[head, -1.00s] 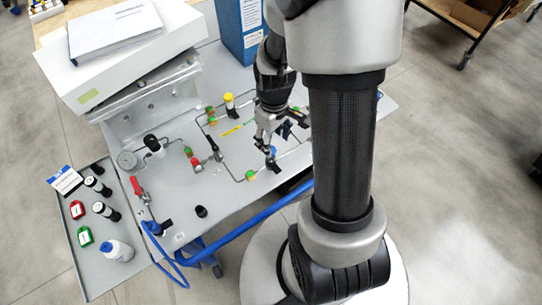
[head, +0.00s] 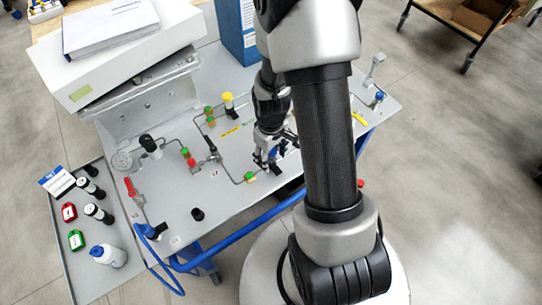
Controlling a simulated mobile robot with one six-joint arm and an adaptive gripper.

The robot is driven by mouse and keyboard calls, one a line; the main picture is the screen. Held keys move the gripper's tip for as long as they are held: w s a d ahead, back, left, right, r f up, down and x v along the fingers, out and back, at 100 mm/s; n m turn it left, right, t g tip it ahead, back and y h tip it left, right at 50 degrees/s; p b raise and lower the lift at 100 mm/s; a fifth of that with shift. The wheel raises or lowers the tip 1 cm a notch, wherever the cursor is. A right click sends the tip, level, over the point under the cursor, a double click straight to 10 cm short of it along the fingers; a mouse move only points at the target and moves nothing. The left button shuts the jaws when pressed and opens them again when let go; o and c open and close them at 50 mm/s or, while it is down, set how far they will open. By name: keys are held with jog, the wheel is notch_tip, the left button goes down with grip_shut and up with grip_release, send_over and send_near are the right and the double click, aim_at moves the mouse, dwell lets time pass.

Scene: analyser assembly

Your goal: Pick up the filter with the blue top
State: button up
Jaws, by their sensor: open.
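A small part with a blue top (head: 273,154) stands on the grey panel (head: 225,190), near its front edge. My gripper (head: 267,163) is low over the panel, pointing down, with its open fingers at this blue-topped part. The fingers hide most of the part, and I cannot tell whether they touch it. Another small blue-topped piece (head: 379,97) shows at the right end of the panel, past my arm. A similar part with a yellow top (head: 228,99) stands farther back, left of my gripper.
Thin tubing with green-and-orange fittings (head: 250,177) runs just left of my gripper. A red-handled valve (head: 131,187) and a gauge (head: 122,160) are at the left. A side tray (head: 83,285) holds bottles and tags. A blue binder (head: 236,35) stands behind. My arm hides the panel's right-centre.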

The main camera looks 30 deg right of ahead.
grip_shut()
dwell(0.6)
